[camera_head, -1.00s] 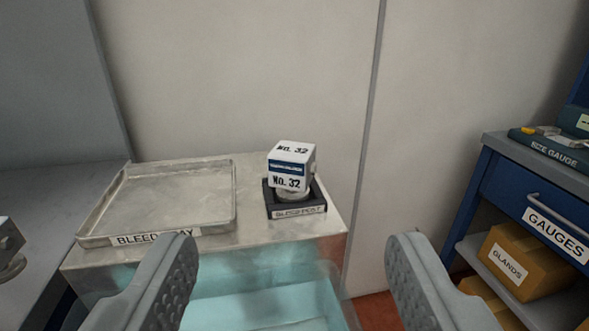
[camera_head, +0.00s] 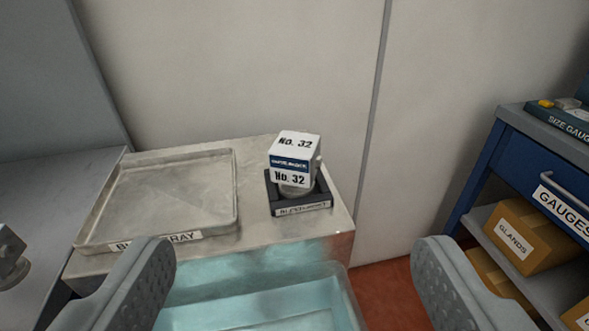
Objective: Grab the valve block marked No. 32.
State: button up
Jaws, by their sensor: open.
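The valve block (camera_head: 294,159) is a white cube with a blue band, marked "No. 32" on its top and front. It sits upright on a round metal base in a dark square holder (camera_head: 303,210), whose label is partly blurred. The holder stands at the right end of a metal counter. My gripper (camera_head: 293,278) is open and empty, its two grey fingers wide apart at the bottom of the view. The block is beyond the fingers, between them in the picture, and nothing touches it.
An empty bleed tray (camera_head: 222,226) lies left of the holder. Below the counter's front edge is a teal bin (camera_head: 262,314). At right stands a blue gauges cabinet (camera_head: 522,165) with a glands box (camera_head: 517,236) on its shelf. A metal part (camera_head: 8,255) shows at far left. A wall closes the back.

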jog(key=w+r+m+g, duration=0.1)
jog(key=w+r+g, duration=0.2)
jog(key=w+g, duration=0.55)
jog(key=m+g, duration=0.2)
jog(key=g, duration=0.4)
send_near(295, 143)
jog(key=shift+t+h, duration=0.25)
jog(key=shift+h, duration=0.05)
jog(key=f, duration=0.5)
jog(key=w+f, duration=0.1)
jog(key=f, duration=0.1)
jog(key=shift+d+f, duration=0.15)
jog(key=shift+f, duration=0.15)
jog(key=shift+w+f, duration=0.15)
jog(key=shift+f, duration=1.1)
jog(key=shift+w+f, duration=0.1)
jog(key=shift+f, duration=1.15)
